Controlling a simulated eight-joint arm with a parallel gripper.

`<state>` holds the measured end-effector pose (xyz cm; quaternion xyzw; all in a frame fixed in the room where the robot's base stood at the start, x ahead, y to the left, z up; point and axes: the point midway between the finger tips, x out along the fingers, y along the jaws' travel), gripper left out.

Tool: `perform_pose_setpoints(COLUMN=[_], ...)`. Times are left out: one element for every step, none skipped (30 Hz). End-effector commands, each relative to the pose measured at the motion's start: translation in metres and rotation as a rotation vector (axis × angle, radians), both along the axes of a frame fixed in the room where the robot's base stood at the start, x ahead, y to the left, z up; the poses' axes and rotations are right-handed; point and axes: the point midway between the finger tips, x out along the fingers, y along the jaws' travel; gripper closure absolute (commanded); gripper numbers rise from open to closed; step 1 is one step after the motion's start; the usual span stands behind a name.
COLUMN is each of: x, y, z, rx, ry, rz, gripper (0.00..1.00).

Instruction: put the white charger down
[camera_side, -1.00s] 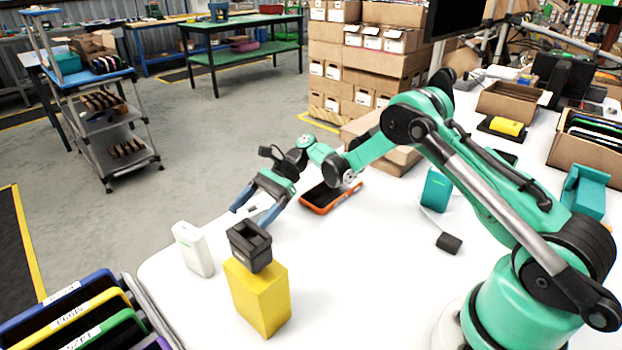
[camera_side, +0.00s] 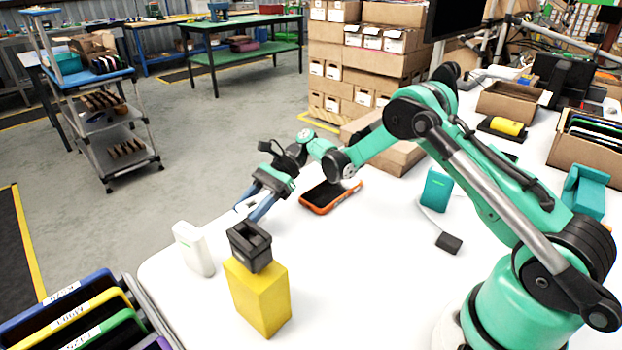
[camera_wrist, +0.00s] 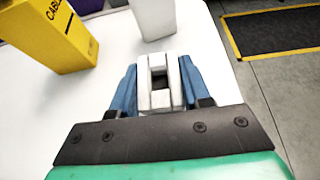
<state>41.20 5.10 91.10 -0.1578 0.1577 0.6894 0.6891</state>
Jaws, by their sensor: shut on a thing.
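The white charger (camera_wrist: 160,98) is between the blue fingers of my gripper (camera_wrist: 160,90) in the wrist view, with a dark slot in its middle. In the side view the charger (camera_side: 246,206) shows only as a small pale piece at the fingertips of my gripper (camera_side: 251,208), partly hidden by them. My gripper is shut on it, low over the white table (camera_side: 345,265) near its far left edge. I cannot tell whether the charger touches the table.
A white upright block (camera_side: 194,250) stands left of my gripper. A yellow box (camera_side: 258,297) with a black holder (camera_side: 249,246) on top stands in front. An orange-edged device (camera_side: 329,196) lies to the right. The table's middle is clear.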

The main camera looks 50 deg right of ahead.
Motion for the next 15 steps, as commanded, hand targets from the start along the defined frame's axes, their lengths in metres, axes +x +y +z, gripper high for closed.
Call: perform_pose_setpoints(x=[0.000,0.000,-0.001,-0.001,0.000,-0.001,-0.001,-0.001,-0.001,-0.001,-0.001,-0.001,-0.001,-0.001,-0.001], y=[0.000,0.000,0.000,0.000,0.000,0.000,0.000,0.000,0.000,0.000,0.000,0.000,0.000,0.000,0.000], z=[0.007,0.012,0.019,0.027,0.035,0.047,0.056,0.067,0.080,0.090,0.100,0.112,0.121,0.130,0.140], rx=[0.000,0.000,0.000,0.000,0.000,0.000,0.000,0.000,0.000,0.000,0.000,0.000,0.000,0.000,0.000], ry=[0.000,0.000,0.000,0.000,0.000,0.000,0.000,0.000,0.000,0.000,0.000,0.000,0.000,0.000,0.000], rz=[0.000,0.000,0.000,0.000,0.000,0.000,0.000,0.000,0.000,0.000,0.000,0.000,0.000,0.000,0.000], gripper=[1.00,1.00,1.00,1.00,1.00,1.00,1.00,1.00,1.00,1.00,1.00,1.00,1.00,1.00,1.00])
